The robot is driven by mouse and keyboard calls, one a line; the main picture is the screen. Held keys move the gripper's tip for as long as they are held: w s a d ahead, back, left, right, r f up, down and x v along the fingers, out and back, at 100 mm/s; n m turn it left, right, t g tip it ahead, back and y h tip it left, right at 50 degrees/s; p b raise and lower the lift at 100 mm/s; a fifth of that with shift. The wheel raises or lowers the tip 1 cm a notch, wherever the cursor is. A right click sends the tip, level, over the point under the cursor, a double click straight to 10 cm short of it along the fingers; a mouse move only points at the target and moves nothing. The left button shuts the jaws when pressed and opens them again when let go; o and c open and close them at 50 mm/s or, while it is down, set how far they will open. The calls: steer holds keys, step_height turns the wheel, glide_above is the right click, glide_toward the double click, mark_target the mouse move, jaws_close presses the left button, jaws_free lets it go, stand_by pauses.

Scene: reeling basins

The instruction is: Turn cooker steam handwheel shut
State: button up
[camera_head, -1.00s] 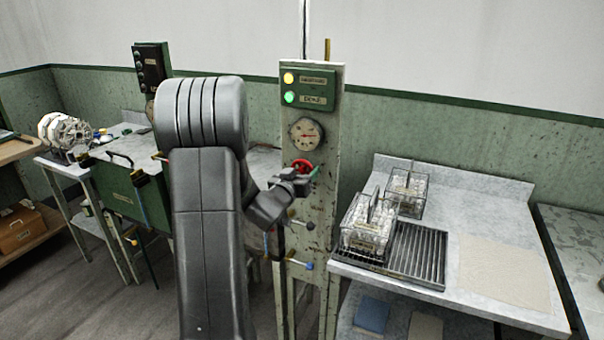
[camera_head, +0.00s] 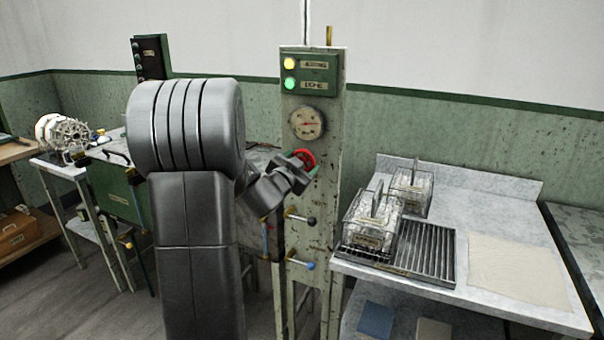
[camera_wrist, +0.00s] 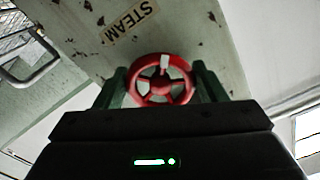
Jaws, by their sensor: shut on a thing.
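The red steam handwheel (camera_head: 306,158) is on the pale, worn control post (camera_head: 328,205), below the round gauge (camera_head: 306,123). In the wrist view the wheel (camera_wrist: 144,94) shows with spokes, a hub and a white mark at the top of its rim. My gripper (camera_wrist: 161,84) has its two green fingers on either side of the wheel, shut on its rim. In the head view my gripper (camera_head: 302,170) covers the wheel's lower left part. A "STEAM" label (camera_wrist: 131,21) is on the post by the wheel.
Two lever handles, one black-tipped (camera_head: 311,220) and one blue-tipped (camera_head: 309,266), stick out of the post below the wheel. Wire-framed baskets (camera_head: 369,224) stand by a slatted rack (camera_head: 440,250) on the right-hand bench. A yellow and a green lamp (camera_head: 289,84) are lit above the gauge.

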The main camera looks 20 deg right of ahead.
steer(key=m+b, duration=0.2)
steer(key=m, duration=0.1)
steer(key=shift+f+m+b, duration=0.1)
steer(key=shift+m+b, duration=0.2)
steer(key=shift+m, duration=0.1)
steer(key=m+b, duration=0.2)
steer(key=m, duration=0.1)
steer(key=shift+w+a+m, duration=0.1)
steer(key=shift+m, duration=0.2)
steer(key=m+b, duration=0.3)
steer(key=m, duration=0.3)
steer(key=shift+r+b, duration=0.2)
steer(key=shift+b, duration=0.15)
steer(key=m+b, duration=0.1)
steer(key=m, duration=0.3)
steer(key=shift+r+b, duration=0.1)
steer(key=shift+b, duration=0.3)
steer(key=m+b, duration=0.1)
steer(key=m, duration=0.2)
steer(key=shift+m+b, duration=0.3)
steer(key=shift+b, duration=0.05)
steer(key=m+b, duration=0.1)
steer(key=m, duration=0.2)
steer(key=shift+r+m+b, duration=0.1)
steer(key=shift+m+b, duration=0.2)
steer(key=shift+b, duration=0.05)
steer(key=shift+m+b, duration=0.65)
steer(key=shift+m, duration=0.95)
steer(key=shift+r, duration=0.1)
